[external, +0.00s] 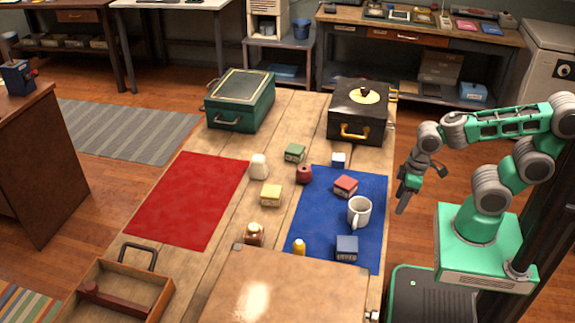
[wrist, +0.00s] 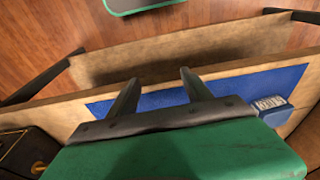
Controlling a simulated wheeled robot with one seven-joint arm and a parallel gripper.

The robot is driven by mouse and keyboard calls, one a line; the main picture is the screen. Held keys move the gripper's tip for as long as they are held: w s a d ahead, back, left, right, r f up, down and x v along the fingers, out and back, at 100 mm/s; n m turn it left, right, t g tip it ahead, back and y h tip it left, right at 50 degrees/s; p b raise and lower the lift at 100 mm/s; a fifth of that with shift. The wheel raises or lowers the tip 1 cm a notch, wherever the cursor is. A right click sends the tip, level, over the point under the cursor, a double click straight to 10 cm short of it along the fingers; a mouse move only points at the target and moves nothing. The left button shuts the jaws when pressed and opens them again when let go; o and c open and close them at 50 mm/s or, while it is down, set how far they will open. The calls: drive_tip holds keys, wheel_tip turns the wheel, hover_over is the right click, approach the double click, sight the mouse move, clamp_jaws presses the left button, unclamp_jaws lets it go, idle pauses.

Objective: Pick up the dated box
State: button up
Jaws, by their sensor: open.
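Several small boxes stand on the wooden table: a green box (external: 294,153), a yellow box (external: 271,194), a red box (external: 345,187), a small blue-and-white box (external: 338,160) and a dark blue box (external: 346,248). I cannot read a date on any of them. A blue box with a white printed label (wrist: 272,103) shows at the right of the wrist view. My gripper (external: 422,188) is open and empty, beside the table's right edge and apart from the boxes. Its two fingers (wrist: 160,79) also show in the wrist view.
A white mug (external: 359,213) stands on the blue mat (external: 311,217), close to the red box. A black case (external: 345,112) and a green case (external: 241,108) stand at the far end. A large brown case (external: 290,290) fills the near end. The red mat (external: 192,200) is clear.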

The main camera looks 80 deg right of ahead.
drive_tip(key=o, duration=0.4)
drive_tip(key=shift+o, duration=0.2)
drive_tip(key=w+r+p, duration=0.2)
drive_tip(key=w, duration=0.1)
drive_tip(key=w+d+r+p, duration=0.1)
drive_tip(key=r, duration=0.1)
drive_tip(key=shift+w, duration=0.4)
drive_tip(key=w+d+r+p, duration=0.1)
drive_tip(key=w+r+p, duration=0.25)
drive_tip(key=w, duration=0.55)
drive_tip(key=t+p, duration=0.2)
drive_tip(key=p, duration=0.9)
approach(272, 191)
drive_tip(key=f, duration=0.2)
drive_tip(key=shift+n+t, duration=0.3)
drive_tip(key=p+x, duration=0.2)
drive_tip(key=x, duration=0.6)
drive_tip(key=shift+w+f, duration=0.15)
drive_tip(key=shift+w, duration=0.1)
